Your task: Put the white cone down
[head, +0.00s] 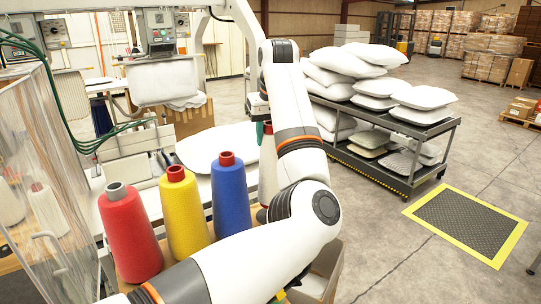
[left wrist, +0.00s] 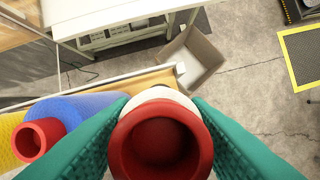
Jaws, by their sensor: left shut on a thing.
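The white cone (head: 267,170) stands upright just right of the blue cone (head: 230,194), partly hidden behind my left arm. In the left wrist view, its red core top (left wrist: 160,140) faces the camera and a little white thread (left wrist: 160,93) shows beyond it. My left gripper (left wrist: 160,108) has its green fingers closed on both sides of the cone's top. In the head view, little of this gripper (head: 264,129) shows behind my arm. My right gripper is not in view.
A yellow cone (head: 183,215) and a red cone (head: 130,235) stand in a row left of the blue one. A cardboard box (left wrist: 203,57) lies on the floor beyond. A cart (head: 405,125) with pillows stands at the right. A clear panel (head: 45,180) is at the left.

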